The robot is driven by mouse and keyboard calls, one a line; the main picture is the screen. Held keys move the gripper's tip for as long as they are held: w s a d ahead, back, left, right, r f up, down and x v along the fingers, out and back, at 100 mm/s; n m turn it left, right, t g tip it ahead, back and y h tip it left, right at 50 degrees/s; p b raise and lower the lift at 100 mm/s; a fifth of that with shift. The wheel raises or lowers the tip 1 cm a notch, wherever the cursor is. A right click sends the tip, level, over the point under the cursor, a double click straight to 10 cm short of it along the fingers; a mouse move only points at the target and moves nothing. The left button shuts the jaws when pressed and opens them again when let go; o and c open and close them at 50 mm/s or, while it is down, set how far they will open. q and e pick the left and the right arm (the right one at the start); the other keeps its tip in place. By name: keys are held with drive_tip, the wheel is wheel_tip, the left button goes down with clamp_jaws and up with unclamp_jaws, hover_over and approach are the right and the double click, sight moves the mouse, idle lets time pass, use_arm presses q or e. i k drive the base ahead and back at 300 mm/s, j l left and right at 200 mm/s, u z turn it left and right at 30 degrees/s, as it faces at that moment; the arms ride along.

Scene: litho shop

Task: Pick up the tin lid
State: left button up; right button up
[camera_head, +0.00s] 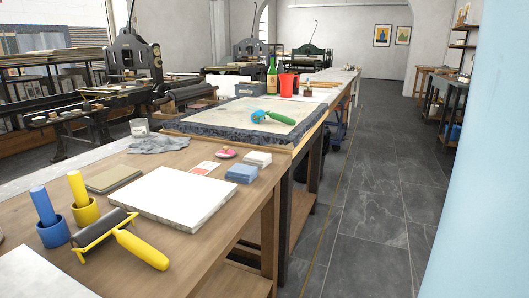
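I cannot single out the tin lid with certainty. A small round pink piece (226,154) with a darker red middle lies on the wooden table (150,251), beyond the white slab (172,196). A grey-white tin (139,128) stands at the table's far left, and its top is too small to read. A sliver of a dark round object (1,237) shows at the left edge, mostly cut off. Neither of my grippers is in view.
A grey cloth (158,145) and blue pads (241,173) lie farther back. A stone-topped table (215,122) adjoins. Open floor (375,215) is right; a pale blue surface (487,150) blocks the right edge.

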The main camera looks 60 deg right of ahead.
sight(226, 153)
drive_tip(key=z, duration=1.55)
drive_tip(key=u, duration=2.75)
drive_tip(key=k+l, duration=0.15)
drive_tip(key=l, duration=0.25)
drive_tip(key=k+l+z, duration=0.15)
drive_tip(key=l, duration=0.25)
